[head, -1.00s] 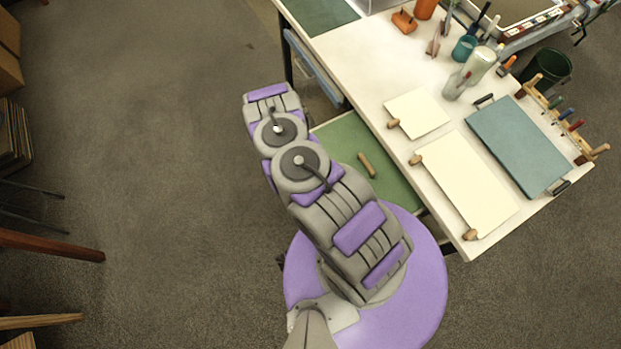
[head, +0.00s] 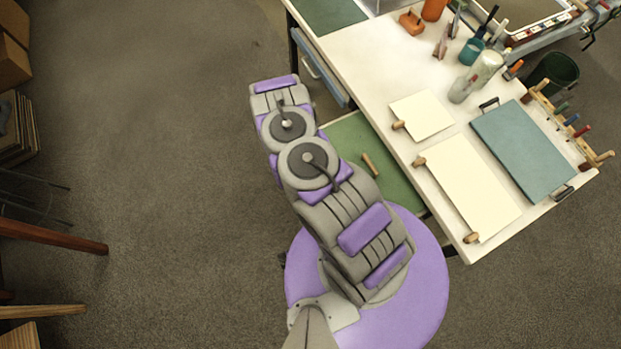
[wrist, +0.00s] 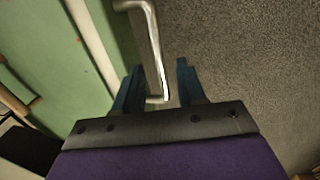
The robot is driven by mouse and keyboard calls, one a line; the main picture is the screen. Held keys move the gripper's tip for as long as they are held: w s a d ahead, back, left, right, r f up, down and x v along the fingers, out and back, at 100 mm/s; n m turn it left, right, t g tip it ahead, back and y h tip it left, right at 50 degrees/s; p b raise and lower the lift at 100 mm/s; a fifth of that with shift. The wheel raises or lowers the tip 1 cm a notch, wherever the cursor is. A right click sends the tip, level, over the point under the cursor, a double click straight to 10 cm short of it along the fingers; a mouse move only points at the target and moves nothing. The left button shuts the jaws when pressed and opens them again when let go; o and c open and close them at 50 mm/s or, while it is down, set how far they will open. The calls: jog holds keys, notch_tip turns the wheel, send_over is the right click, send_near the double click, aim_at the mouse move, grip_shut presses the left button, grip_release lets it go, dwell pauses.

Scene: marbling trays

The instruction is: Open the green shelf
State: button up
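The green shelf (head: 362,133) sticks out from under the left side of the white table, partly hidden by my arm in the head view. In the wrist view its green top (wrist: 55,55) and pale front edge (wrist: 92,45) show on the left. A bent silver handle (wrist: 153,35) stands off that edge. My gripper (wrist: 158,82) is open, with its two dark blue fingers on either side of the handle's lower part. The handle lies nearer the left finger, with a gap to the right one. The gripper is hidden in the head view.
A wooden-handled tool (head: 370,164) lies on the green shelf. The white table (head: 380,60) holds cream sheets, a teal board (head: 522,150), jars and tools. A blue drawer (head: 322,70) is farther along the same side.

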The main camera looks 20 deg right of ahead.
notch_tip(320, 180, up, 15)
jog(key=a+p, duration=0.1)
jog(key=a, duration=0.1)
jog(key=shift+a+f+p, duration=0.15)
jog(key=shift+a+p, duration=0.25)
dwell(0.5)
